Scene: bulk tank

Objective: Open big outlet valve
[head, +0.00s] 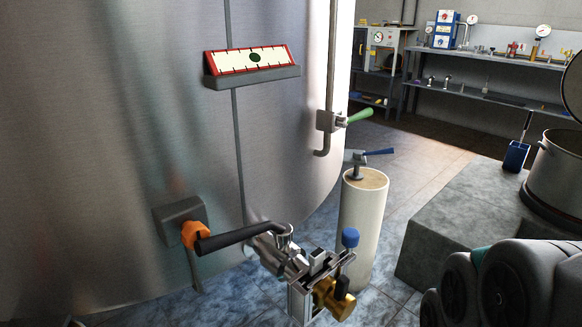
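The big metal tank (130,110) fills the left and middle of the head view. Low on its front is a thick steel outlet valve (283,250) with a long black lever (235,238), which looks like the big outlet valve. The lever points left and lies roughly crosswise to the outlet. Its free end overlaps an orange piece (194,234) at a grey box (180,213) on the tank wall; I cannot tell whether they touch.
A smaller valve with a green handle (358,116) is on the tank's right side. A cream column (361,225) with a blue lever (378,152) stands right of the outlet. A grey block (455,225) bears a metal pot (557,175). My arm links fill the lower right.

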